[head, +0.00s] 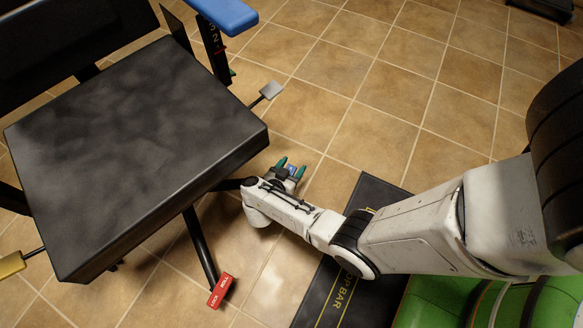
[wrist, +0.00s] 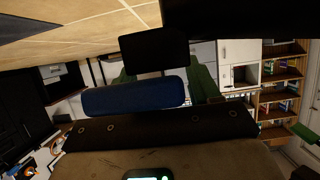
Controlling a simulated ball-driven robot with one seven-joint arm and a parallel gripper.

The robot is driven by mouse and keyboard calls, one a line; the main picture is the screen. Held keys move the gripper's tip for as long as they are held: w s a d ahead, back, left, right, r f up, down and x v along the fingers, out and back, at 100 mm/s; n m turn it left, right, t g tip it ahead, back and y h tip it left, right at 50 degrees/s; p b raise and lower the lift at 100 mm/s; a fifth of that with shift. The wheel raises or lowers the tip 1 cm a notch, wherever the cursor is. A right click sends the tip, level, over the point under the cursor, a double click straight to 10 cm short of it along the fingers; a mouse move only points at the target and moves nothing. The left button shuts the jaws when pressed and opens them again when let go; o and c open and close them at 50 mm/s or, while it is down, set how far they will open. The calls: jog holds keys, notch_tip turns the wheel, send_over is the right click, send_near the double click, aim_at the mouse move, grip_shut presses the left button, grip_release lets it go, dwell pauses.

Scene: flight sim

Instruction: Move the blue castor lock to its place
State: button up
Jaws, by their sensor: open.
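My gripper (head: 290,168) is low beside the chair's base in the head view, its green fingers open. A small blue piece with a pale mark, apparently the blue castor lock (head: 292,169), shows between the fingertips. Whether they touch it cannot be told. In the wrist view, a dark blue bar (wrist: 133,95) lies across the space between the green fingers and partly hides them; it seems to be the same lock, seen close. The black-seated chair (head: 130,150) stands left of my gripper.
Other castor locks sit on the chair's legs: red, marked LOCK and ROLL (head: 220,290), grey (head: 271,90) and yellow (head: 12,265). A blue armrest (head: 222,14) rises at the chair's far side. A black mat (head: 365,205) lies under my arm.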

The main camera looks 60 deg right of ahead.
jog(key=shift+c, duration=0.4)
jog(key=c, duration=0.9)
jog(key=y+p, duration=0.1)
jog(key=p, duration=0.2)
jog(key=shift+r, duration=0.2)
jog(key=y+p, duration=0.1)
jog(key=p, duration=0.2)
jog(key=shift+d+f+y+p, duration=0.1)
jog(key=shift+f+y+p, duration=0.2)
jog(key=shift+y+p, duration=0.1)
jog(key=shift+f+y+p, duration=0.4)
jog(key=shift+y+p, duration=0.2)
jog(key=shift+p, duration=0.1)
jog(key=shift+f+y, duration=0.4)
jog(key=shift+y, duration=0.1)
jog(key=o, duration=1)
